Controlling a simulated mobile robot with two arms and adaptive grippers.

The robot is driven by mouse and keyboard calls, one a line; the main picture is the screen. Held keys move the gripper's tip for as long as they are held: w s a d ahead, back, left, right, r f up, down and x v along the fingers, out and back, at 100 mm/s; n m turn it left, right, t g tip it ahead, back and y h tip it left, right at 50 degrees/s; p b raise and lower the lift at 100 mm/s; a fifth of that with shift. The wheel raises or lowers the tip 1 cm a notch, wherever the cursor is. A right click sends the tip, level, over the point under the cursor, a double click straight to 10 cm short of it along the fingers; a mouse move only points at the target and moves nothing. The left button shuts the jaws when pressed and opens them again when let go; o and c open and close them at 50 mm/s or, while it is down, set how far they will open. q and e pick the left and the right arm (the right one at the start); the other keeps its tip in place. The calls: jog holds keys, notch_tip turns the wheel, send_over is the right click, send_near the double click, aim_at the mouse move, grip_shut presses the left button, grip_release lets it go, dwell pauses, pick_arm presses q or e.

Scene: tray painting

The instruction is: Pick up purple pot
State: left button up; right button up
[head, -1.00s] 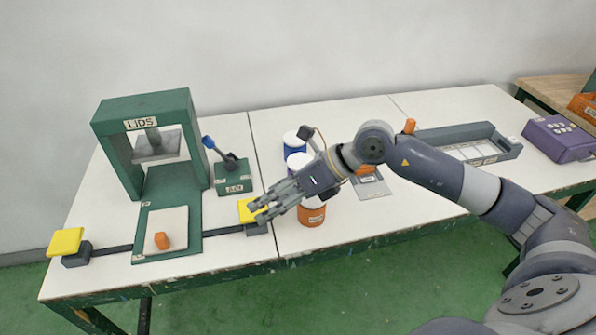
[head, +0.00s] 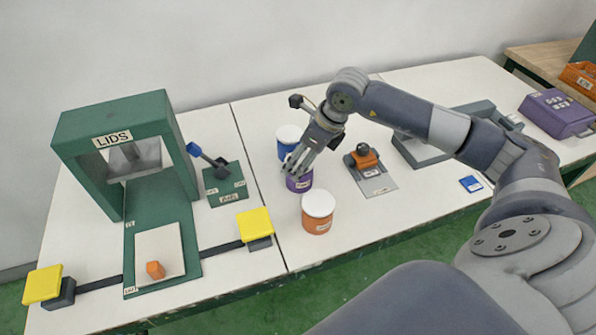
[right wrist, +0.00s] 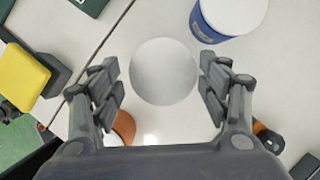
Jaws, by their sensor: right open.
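The purple pot (head: 300,184) stands on the white table between the blue pot and the orange pot. My right gripper (head: 297,165) is over it, pointing down, and hides its top in the head view. In the right wrist view, a round white top (right wrist: 164,71), which fits the purple pot, lies between the spread fingers with a gap on both sides. My right gripper (right wrist: 162,85) is open and empty. Whether the fingertips reach below the pot's rim is hard to tell. My left gripper is not in view.
The blue pot (head: 289,146) is close behind the purple one, and the orange pot (head: 318,213) close in front. A green LIDS press (head: 125,140) and a yellow pad (head: 255,224) are to the left. An orange-handled tool (head: 364,158) and a grey tray (head: 420,150) are to the right.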

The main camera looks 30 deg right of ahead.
aim_at(304, 185)
jog(key=shift+w+a+f, duration=0.1)
jog(key=shift+a+f, duration=0.05)
jog(key=shift+f, duration=0.3)
jog(key=shift+w+f, duration=0.15)
jog(key=shift+f, duration=0.1)
jog(key=p+x, duration=0.1)
jog(key=x, duration=0.3)
jog(key=shift+w+f, duration=0.15)
jog(key=shift+f, duration=0.05)
jog(key=shift+w+f, duration=0.15)
jog(key=shift+f, duration=0.05)
jog(key=shift+c, duration=1.1)
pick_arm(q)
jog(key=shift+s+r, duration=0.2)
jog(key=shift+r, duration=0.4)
pick_arm(e)
jog(key=shift+r, duration=0.1)
jog(key=c, duration=0.9)
